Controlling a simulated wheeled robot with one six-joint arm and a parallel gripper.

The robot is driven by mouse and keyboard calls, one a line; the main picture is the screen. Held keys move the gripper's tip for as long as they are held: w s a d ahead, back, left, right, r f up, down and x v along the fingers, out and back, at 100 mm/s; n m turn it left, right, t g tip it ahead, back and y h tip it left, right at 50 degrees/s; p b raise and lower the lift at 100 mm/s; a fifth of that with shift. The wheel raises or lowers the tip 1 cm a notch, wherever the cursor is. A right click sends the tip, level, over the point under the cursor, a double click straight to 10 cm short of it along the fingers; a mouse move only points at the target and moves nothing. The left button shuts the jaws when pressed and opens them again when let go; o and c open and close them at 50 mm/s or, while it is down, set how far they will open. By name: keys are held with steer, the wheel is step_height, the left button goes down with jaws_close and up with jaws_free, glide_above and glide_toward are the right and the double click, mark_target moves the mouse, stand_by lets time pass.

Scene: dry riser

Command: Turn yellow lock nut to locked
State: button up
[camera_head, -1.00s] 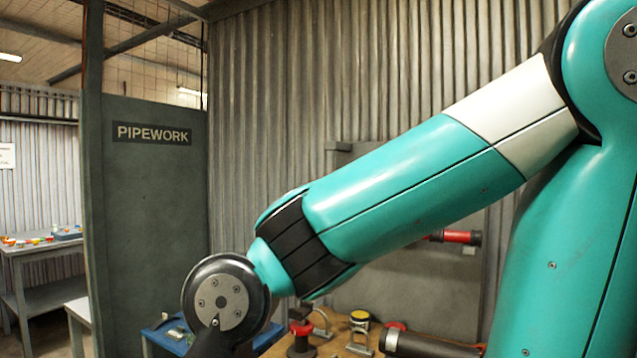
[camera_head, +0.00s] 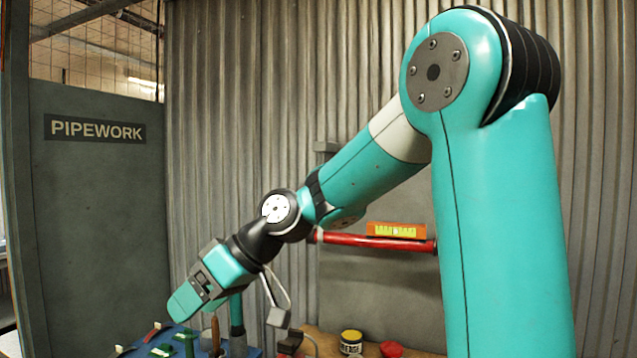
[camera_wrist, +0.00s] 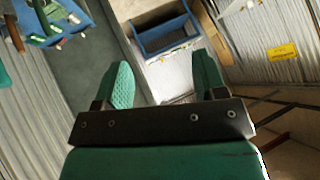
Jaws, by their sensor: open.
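I cannot make out a yellow lock nut in either view. My gripper (camera_head: 211,304) hangs at the lower left of the head view, above a blue surface (camera_head: 130,350) with green and brown-handled items on it. In the wrist view, its two teal fingers (camera_wrist: 162,72) are spread wide with nothing between them. A red pipe (camera_head: 375,242) runs along the grey panel behind my arm, with an orange and yellow spirit level (camera_head: 397,231) on top. My arm hides part of that panel.
A yellow-topped grease tin (camera_head: 351,343) and a red item (camera_head: 391,349) stand on the wooden bench at the bottom. The wrist view shows a blue open box (camera_wrist: 150,45) and a yellow label (camera_wrist: 283,51). A corrugated wall (camera_head: 250,100) stands behind.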

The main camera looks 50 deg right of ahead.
steer(key=w+d+r+m+t+h+p, duration=0.1)
steer(key=w+d+r+t, duration=0.15)
steer(key=d, duration=0.65)
steer(key=w+d+r+m+t, duration=0.1)
steer(key=w+d+r+t, duration=0.15)
steer(key=d, duration=0.55)
steer(key=w+d+r+t+h+p, duration=0.1)
steer(key=w+d+r+t, duration=0.15)
steer(key=d, duration=0.65)
steer(key=s+d+r+m+t+h+p, duration=0.1)
steer(key=s+d+r+t+h, duration=0.2)
steer(key=d, duration=0.6)
steer(key=s+d+r+m+t+p, duration=0.15)
steer(key=s+d, duration=0.35)
steer(key=d, duration=0.5)
steer(key=shift+n, duration=0.35)
steer(key=w+p, duration=0.2)
steer(key=w, duration=0.3)
steer(key=w+a+p, duration=0.1)
steer(key=w+p, duration=0.2)
steer(key=w, duration=0.2)
steer(key=w+a+p, duration=0.1)
steer(key=w+p, duration=0.2)
steer(key=w, duration=0.2)
steer(key=shift+w+r, duration=0.1)
steer(key=shift+r, duration=0.25)
steer(key=shift+w+a+f+h, duration=0.1)
steer(key=shift+w+f+h, duration=0.15)
steer(key=shift+w, duration=0.5)
steer(key=shift+c, duration=0.5)
